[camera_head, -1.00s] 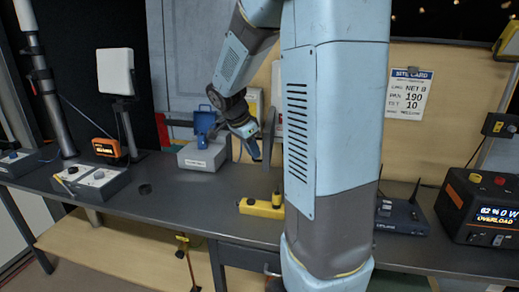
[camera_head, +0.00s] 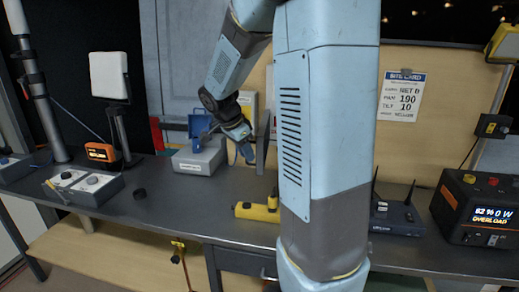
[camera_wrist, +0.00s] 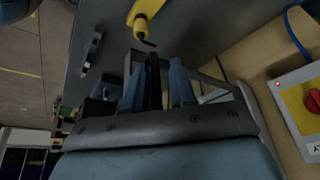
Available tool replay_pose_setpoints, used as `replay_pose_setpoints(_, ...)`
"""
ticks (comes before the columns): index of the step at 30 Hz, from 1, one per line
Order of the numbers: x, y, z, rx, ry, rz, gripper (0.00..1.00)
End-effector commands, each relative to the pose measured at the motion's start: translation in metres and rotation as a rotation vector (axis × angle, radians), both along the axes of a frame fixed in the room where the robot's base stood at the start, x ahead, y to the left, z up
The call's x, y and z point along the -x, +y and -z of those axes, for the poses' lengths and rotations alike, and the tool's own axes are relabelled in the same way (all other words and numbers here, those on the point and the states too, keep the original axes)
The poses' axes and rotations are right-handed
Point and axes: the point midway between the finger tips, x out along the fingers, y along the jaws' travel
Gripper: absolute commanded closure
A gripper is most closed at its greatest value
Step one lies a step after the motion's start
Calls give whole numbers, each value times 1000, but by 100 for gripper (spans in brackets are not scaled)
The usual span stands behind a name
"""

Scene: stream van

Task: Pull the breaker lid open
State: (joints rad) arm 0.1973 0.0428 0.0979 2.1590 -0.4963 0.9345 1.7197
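A grey upright plate (camera_head: 262,142), which looks like the breaker lid, stands out from the back wall, seen nearly edge-on. Beside it is a pale wall box (camera_head: 246,103), partly hidden by my arm. My gripper (camera_head: 247,153) points down and forward just left of the plate, with a small gap showing between them.
A wall unit with a red knob (camera_wrist: 314,101) is at right in the wrist view. A yellow tool (camera_head: 256,211) lies on the bench below my gripper. A grey box with a blue raised part (camera_head: 201,160) stands left. A router (camera_head: 398,218) and an overload unit (camera_head: 480,207) stand right.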

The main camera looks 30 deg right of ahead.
Motion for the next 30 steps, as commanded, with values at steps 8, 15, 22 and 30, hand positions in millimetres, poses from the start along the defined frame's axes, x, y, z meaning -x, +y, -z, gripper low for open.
replay_pose_setpoints(8,0,1,0,0,0,-2,79)
replay_pose_setpoints(15,0,7,-12,0,-1,-3,79)
replay_pose_setpoints(22,1,23,-51,0,-3,-3,79)
replay_pose_setpoints(30,2,43,-98,-1,-3,-3,79)
